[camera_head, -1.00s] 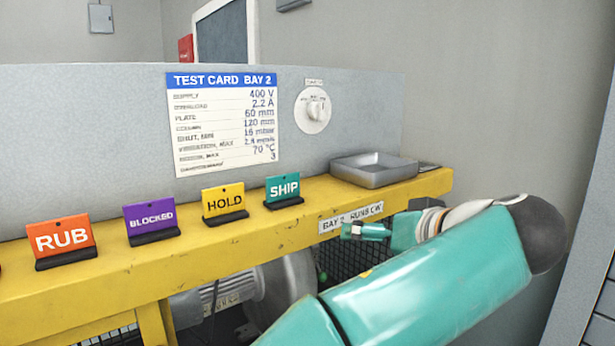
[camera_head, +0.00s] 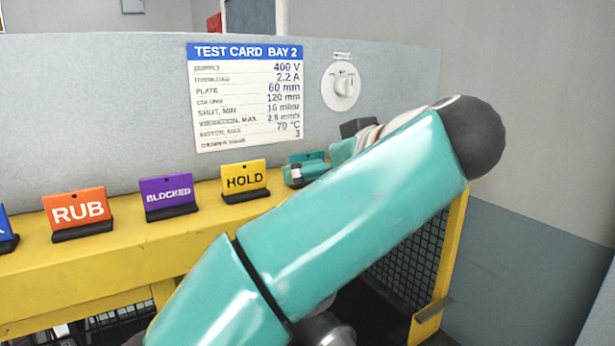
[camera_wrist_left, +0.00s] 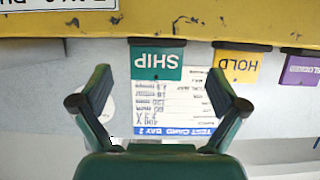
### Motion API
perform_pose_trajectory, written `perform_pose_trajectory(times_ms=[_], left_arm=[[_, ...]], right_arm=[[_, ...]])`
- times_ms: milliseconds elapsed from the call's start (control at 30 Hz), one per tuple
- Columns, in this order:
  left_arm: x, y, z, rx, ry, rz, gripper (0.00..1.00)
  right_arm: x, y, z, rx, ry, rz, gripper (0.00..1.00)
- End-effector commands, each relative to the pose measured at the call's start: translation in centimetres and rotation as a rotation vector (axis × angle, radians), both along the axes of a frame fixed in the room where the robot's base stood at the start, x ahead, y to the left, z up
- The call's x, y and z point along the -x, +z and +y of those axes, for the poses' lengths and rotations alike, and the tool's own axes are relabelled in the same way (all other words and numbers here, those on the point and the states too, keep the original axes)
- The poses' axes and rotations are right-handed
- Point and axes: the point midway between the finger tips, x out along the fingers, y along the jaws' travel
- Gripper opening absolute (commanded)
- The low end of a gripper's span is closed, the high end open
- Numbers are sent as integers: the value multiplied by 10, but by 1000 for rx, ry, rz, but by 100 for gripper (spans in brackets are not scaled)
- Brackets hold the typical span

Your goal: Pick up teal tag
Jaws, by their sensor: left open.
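The teal tag (camera_wrist_left: 157,62), lettered SHIP, stands in a dark base on the yellow rail; the left wrist view shows it upside down. In the head view only a teal strip of the tag (camera_head: 306,156) shows behind my left gripper (camera_head: 296,174), which hides the rest. In the left wrist view my left gripper (camera_wrist_left: 161,80) is open and empty. Its two fingers lie on either side of the tag in the picture, apart from it; how far ahead the tag is, I cannot tell. My right gripper is not in view.
The yellow HOLD tag (camera_head: 245,178) stands close beside the teal one, then the purple BLOCKED tag (camera_head: 168,195) and orange RUB tag (camera_head: 77,211). A grey panel with the test card (camera_head: 247,100) and a dial (camera_head: 341,87) rises behind the yellow rail (camera_head: 130,250).

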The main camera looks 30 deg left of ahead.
Motion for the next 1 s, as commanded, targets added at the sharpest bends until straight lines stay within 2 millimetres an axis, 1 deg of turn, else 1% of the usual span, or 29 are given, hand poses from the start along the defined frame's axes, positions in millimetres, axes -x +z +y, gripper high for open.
perform_pose_trajectory(times_ms=[167, 300, 433, 533, 733, 767, 1000], left_arm=[[-7, -3, 9, -1, 1, 1, 98], [-19, -8, 25, -2, 3, 3, 98], [-27, -16, 37, -1, 2, 2, 98], [-29, -18, 41, 0, 0, 1, 98], [-30, -19, 41, 0, -1, 0, 98], [-30, -19, 41, 0, -1, 0, 95], [-30, -18, 41, 0, -1, 0, 55]], right_arm=[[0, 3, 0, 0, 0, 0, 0], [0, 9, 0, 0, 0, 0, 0], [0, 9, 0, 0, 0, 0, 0], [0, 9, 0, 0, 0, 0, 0], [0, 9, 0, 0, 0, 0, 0], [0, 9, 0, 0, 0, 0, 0], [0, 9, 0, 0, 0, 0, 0]])
